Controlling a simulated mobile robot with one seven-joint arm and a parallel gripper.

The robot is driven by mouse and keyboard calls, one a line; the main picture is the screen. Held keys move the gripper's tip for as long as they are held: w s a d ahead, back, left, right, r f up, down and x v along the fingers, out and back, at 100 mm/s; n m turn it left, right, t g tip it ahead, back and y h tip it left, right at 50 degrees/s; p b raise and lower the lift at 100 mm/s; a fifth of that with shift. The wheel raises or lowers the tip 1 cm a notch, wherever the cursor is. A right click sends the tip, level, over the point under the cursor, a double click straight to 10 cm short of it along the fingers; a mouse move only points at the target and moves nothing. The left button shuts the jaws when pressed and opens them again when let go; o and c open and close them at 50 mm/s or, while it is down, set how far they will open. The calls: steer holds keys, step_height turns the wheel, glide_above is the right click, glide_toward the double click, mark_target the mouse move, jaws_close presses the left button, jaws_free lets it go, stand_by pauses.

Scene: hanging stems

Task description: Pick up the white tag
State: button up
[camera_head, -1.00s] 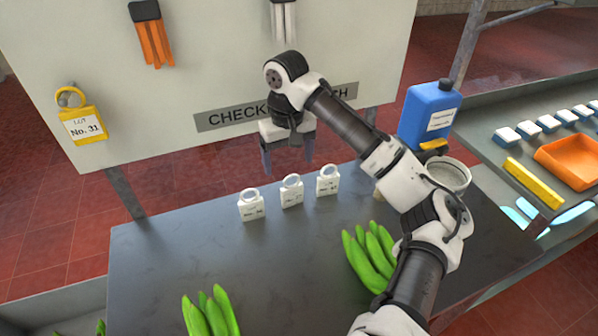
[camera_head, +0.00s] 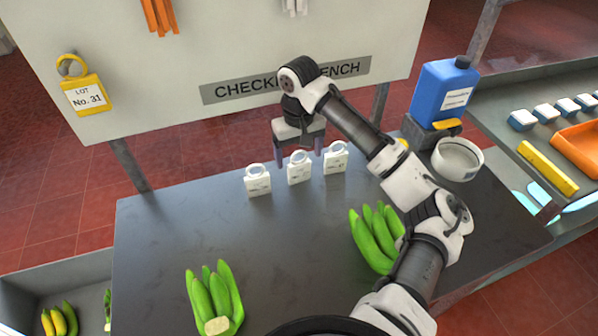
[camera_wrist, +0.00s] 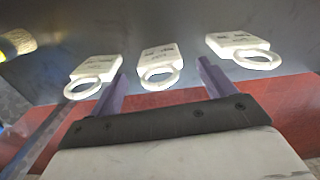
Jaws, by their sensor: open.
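Three small white tags with ring tops stand in a row at the back of the dark bench: a left one (camera_head: 257,180), a middle one (camera_head: 299,168) and a right one (camera_head: 336,158). Their printing is too small to read. My gripper (camera_head: 299,156) is open and empty, pointing down close behind the middle tag, one finger to either side of it. In the wrist view, the middle tag (camera_wrist: 160,66) shows between my two fingers (camera_wrist: 162,82), with the other tags outside them. I cannot tell whether anything touches.
Green banana bunches lie at the bench's front left (camera_head: 215,298) and right (camera_head: 377,240). A white bowl (camera_head: 458,160) and blue jug (camera_head: 445,92) stand at the right. A board (camera_head: 200,50) rises behind the bench, with a yellow lot tag (camera_head: 86,95) hanging on it.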

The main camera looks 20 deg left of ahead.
mark_target(299, 162)
step_height(299, 162, down, 4)
steer(key=b, duration=0.3)
steer(key=shift+w+f, duration=0.1)
steer(key=c, duration=1.1)
